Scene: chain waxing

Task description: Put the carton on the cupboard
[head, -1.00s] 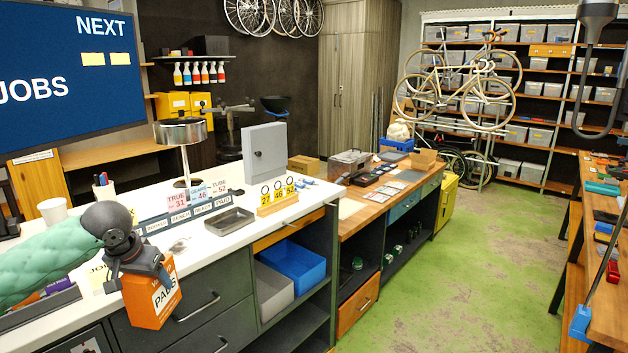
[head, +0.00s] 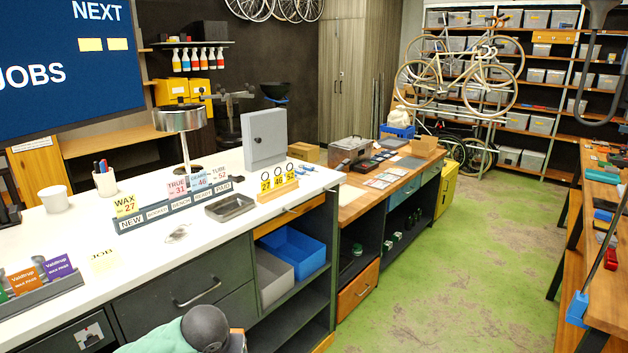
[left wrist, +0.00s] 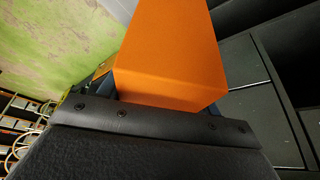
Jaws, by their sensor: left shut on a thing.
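The orange carton (left wrist: 165,60) fills the upper middle of the left wrist view, beyond the dark body of my left gripper (left wrist: 150,115). My left gripper is shut on the carton. In the head view only my left wrist shows at the bottom edge, in front of the grey drawers, with a sliver of the orange carton (head: 238,342) beside it. The carton's lower part is out of the picture. A tall wood-fronted cupboard (head: 345,80) stands at the back with its doors closed; its top is cut off. My right gripper is not in view.
The white counter (head: 140,255) over the grey drawers (head: 190,295) holds signs, a pen cup, a lamp and a grey metal box (head: 264,138). Open shelves with a blue bin (head: 296,255) are at its right end. The green floor (head: 470,260) is clear.

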